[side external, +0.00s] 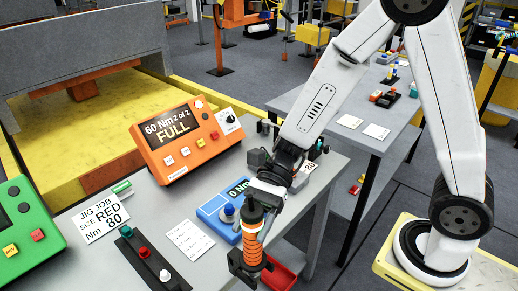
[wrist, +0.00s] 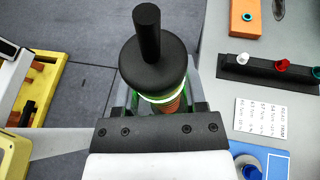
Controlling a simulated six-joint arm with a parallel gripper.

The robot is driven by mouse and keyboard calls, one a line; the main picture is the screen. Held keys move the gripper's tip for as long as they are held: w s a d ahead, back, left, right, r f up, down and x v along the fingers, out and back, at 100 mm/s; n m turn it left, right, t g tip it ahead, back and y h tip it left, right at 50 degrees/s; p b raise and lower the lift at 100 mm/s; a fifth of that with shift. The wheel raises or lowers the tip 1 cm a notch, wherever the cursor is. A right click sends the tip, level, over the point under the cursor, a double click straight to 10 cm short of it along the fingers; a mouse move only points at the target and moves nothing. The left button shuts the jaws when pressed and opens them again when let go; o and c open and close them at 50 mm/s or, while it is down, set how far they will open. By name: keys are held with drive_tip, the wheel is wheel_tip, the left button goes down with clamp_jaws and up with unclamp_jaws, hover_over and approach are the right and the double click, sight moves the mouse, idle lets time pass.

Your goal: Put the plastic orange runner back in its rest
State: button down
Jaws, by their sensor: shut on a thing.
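The orange runner (side external: 252,246) is a ribbed orange cylinder with a black upper part. It hangs about upright at my gripper (side external: 251,262), beyond the near edge of the grey bench. In the wrist view, the runner's black round cap and rod (wrist: 152,62) hide most of its orange body, and a green-white band shows below the cap. My gripper (wrist: 163,104) is shut on the runner; its fingers are partly hidden behind the cap. I cannot make out the runner's rest clearly in either view, nor whether the runner's lower end touches anything.
A blue torque unit (side external: 212,208) and printed card (side external: 188,240) lie close to the runner. A black strip with coloured knobs (side external: 138,258) is to the left. An orange display box (side external: 180,138) stands behind. A red tray (side external: 282,277) is below the bench edge.

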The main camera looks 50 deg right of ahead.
drive_tip(key=shift+f, duration=0.8)
drive_tip(key=shift+c, duration=0.3)
unclamp_jaws()
drive_tip(key=shift+f, duration=0.1)
drive_tip(key=shift+d, duration=0.15)
drive_tip(key=v, duration=0.7)
drive_tip(key=shift+d+r, duration=0.2)
drive_tip(key=shift+r, duration=0.05)
drive_tip(key=shift+w, duration=0.1)
